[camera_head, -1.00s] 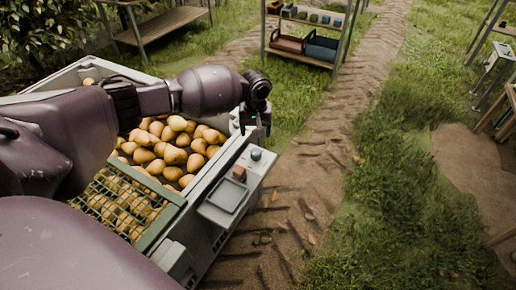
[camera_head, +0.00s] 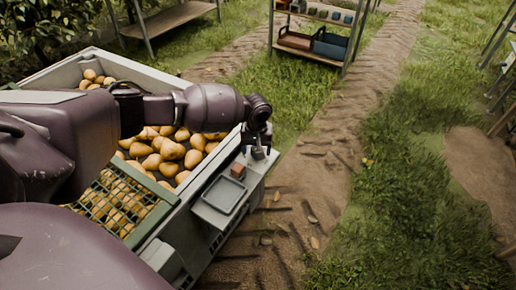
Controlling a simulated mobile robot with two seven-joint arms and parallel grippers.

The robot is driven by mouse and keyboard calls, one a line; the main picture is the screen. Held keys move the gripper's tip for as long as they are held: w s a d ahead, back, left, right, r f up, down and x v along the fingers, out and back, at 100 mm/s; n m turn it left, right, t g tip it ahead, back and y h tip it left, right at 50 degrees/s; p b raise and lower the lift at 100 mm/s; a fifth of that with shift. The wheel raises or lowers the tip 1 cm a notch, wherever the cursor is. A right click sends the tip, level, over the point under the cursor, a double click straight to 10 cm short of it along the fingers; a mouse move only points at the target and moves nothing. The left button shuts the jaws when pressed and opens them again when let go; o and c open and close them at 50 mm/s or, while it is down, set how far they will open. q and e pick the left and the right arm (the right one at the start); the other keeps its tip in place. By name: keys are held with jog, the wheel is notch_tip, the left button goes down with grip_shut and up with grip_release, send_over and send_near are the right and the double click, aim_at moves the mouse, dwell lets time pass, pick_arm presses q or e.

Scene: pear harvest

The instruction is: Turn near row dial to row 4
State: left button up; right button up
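A small grey-blue knob (camera_head: 258,153), which looks like the dial, stands on the pale control panel at the right end of the pear bin. My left arm reaches over the bin from the left. My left gripper (camera_head: 257,143) points down right at the knob, its dark fingers covering part of it. The fingers are too small and dark to tell whether they are closed on it. No row markings can be read. My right gripper is not in view.
A reddish-brown block (camera_head: 238,172) and a shallow grey tray (camera_head: 224,194) sit beside the knob. The bin (camera_head: 60,72) holds many yellow pears, with a green mesh panel (camera_head: 118,205) in front. A shelf rack (camera_head: 352,55) stands behind.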

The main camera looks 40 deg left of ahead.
pick_arm(q)
jog(key=shift+r, duration=0.1)
jog(key=shift+c, duration=0.5)
jog(key=c, duration=0.8)
jog(key=shift+c, duration=0.2)
